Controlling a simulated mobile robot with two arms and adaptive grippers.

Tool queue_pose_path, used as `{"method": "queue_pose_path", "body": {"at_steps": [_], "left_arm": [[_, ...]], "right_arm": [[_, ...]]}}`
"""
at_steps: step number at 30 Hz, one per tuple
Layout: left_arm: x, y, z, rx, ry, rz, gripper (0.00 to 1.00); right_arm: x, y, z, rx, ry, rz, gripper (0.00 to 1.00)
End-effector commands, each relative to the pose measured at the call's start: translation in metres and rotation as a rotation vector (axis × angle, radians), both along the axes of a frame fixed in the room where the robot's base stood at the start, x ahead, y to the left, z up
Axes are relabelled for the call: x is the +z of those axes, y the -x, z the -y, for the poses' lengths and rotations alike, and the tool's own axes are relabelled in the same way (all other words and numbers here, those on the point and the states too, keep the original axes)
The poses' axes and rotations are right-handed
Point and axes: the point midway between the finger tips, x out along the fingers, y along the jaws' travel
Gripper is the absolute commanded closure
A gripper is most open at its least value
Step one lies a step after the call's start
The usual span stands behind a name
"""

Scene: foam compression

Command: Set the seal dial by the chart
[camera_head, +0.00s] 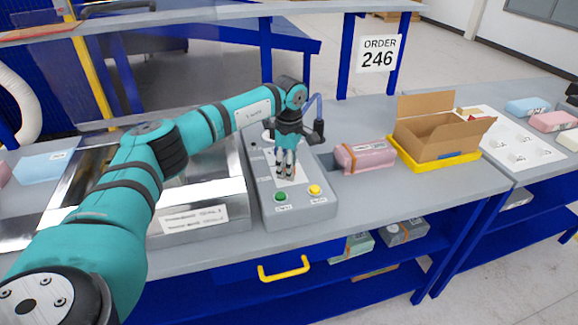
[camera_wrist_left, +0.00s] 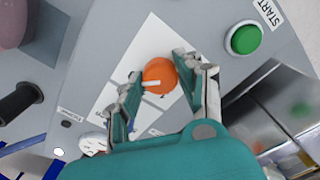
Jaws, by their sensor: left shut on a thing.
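My left gripper (camera_head: 286,174) reaches down over the grey control panel (camera_head: 255,200). In the left wrist view its fingers (camera_wrist_left: 160,68) are shut on an orange dial (camera_wrist_left: 158,75) with a white pointer mark. In the head view the fingers mostly hide the dial. A white card (camera_wrist_left: 118,82) with faint print lies on the panel around the dial; its text is too small to read. A green START button (camera_head: 281,196) and a yellow button (camera_head: 314,189) sit at the panel's front edge. My right gripper is not in view.
A steel machine (camera_head: 205,180) stands left of the panel. A wrapped pink foam block (camera_head: 364,156) lies to its right. An open carton (camera_head: 440,141) stands in a yellow tray (camera_head: 424,165). A sign (camera_head: 377,54) reads ORDER 246. Foam pieces lie on the right table.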

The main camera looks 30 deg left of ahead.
Motion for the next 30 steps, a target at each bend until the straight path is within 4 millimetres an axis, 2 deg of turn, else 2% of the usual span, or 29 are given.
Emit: {"method": "queue_pose_path", "body": {"at_steps": [7,13,30], "left_arm": [[0.0004,-0.0001,0.0002,0.024,0.001,0.0,0.96],[0.0005,-0.0004,0.0003,0.112,0.001,0.0,0.96],[0.0014,-0.001,0.0005,0.621,0.002,0.001,0.96]], "right_arm": [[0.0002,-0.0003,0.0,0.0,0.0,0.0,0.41],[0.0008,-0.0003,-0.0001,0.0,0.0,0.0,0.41],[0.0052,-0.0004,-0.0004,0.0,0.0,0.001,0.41]]}}
